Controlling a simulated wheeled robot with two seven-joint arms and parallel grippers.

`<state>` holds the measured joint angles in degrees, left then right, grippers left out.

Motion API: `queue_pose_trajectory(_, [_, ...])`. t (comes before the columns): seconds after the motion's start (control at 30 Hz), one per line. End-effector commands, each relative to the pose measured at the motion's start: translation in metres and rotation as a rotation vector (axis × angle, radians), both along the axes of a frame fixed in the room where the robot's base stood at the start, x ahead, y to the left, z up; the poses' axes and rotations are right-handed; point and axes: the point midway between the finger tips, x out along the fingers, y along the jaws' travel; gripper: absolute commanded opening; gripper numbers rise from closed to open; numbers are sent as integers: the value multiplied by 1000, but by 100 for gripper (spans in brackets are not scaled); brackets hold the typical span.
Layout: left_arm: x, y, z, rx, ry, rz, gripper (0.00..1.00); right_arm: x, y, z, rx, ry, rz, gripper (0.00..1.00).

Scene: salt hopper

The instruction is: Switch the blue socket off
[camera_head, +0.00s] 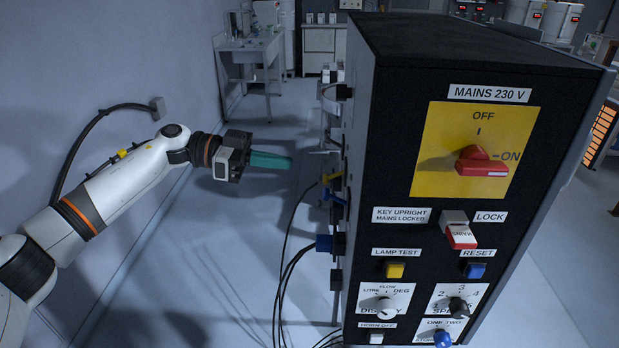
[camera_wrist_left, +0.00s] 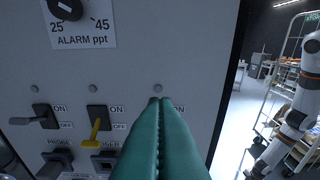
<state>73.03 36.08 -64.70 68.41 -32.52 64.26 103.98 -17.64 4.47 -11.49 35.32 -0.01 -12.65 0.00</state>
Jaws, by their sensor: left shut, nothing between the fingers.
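In the head view, my left gripper (camera_head: 288,162) is shut and empty, its teal fingers pointing at the left side of the black cabinet (camera_head: 350,150). A gap shows between fingertips and cabinet there. In the left wrist view, the shut fingers (camera_wrist_left: 166,104) cover the spot under a third ON label (camera_wrist_left: 179,108); any switch and socket there are hidden. Left of them are a yellow lever switch (camera_wrist_left: 97,128) and a grey lever switch (camera_wrist_left: 38,117). My right gripper is out of view.
The cabinet's front bears a red mains knob (camera_head: 482,162) and a lock key (camera_head: 459,235). Black cables (camera_head: 284,270) hang beside the cabinet's left side. An alarm dial (camera_wrist_left: 66,8) sits above the switches. Open floor lies between the wall and the cabinet.

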Motion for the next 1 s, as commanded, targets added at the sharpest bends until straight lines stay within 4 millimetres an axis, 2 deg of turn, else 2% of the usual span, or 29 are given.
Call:
queue_pose_trajectory(0.17, [-1,-21,0,-1,2,-4,0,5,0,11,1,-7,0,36])
queue_pose_trajectory(0.53, [-1,-99,-11,-1,3,-4,0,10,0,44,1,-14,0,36])
queue_pose_trajectory(0.7, [0,-86,-36,-1,6,3,0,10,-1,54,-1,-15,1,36])
queue_pose_trajectory(1.0, [0,-78,-51,-1,1,0,0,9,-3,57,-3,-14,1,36])
